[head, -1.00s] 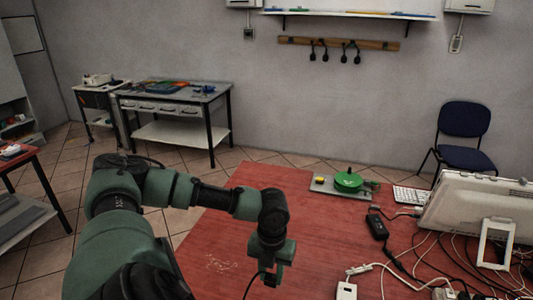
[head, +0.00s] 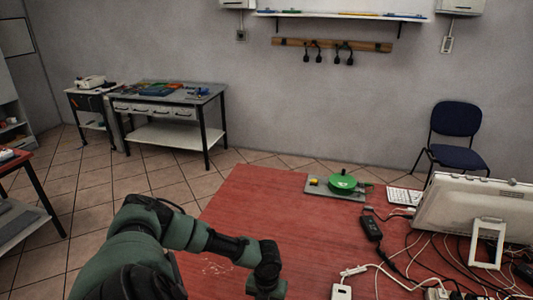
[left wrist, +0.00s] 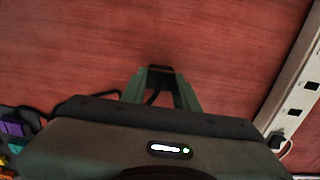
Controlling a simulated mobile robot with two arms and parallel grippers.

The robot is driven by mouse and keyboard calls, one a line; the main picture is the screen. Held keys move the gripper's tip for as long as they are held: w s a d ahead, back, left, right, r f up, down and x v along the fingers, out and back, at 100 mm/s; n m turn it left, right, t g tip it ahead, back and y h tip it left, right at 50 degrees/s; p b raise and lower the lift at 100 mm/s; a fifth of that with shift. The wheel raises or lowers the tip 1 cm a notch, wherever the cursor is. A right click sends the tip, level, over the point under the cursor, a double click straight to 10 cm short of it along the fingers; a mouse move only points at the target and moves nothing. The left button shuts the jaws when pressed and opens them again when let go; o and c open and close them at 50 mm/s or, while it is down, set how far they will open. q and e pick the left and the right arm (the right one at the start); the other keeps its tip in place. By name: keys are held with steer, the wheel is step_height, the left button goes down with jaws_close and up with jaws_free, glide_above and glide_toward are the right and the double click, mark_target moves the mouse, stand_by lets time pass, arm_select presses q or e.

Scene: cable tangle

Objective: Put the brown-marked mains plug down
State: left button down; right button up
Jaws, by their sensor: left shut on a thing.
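My left gripper (left wrist: 161,88) is shut on a small black plug (left wrist: 160,74) in the left wrist view. A faint brownish line crosses the plug, and a black cable runs back from it between the green fingers. The plug is over the red tabletop (left wrist: 75,50); I cannot tell whether it touches the wood. In the head view my left gripper (head: 266,288) is at the bottom edge, over the red table (head: 260,200), and its fingertips and the plug are cut off. My right gripper is not in view.
A white power strip (left wrist: 296,80) lies to the right in the left wrist view; coloured pieces (left wrist: 12,130) lie at left. In the head view a black adapter (head: 371,228), tangled cables and a white-framed screen (head: 470,208) fill the right. The table's middle is clear.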

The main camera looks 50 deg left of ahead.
arm_select(q)
steer(key=c, duration=1.1)
jaws_free()
steer(key=shift+f, duration=0.1)
steer(key=shift+o, duration=0.2)
step_height(320, 180, up, 12)
steer(key=b, duration=0.2)
steer(key=shift+r, duration=0.2)
steer(key=shift+d, duration=0.1)
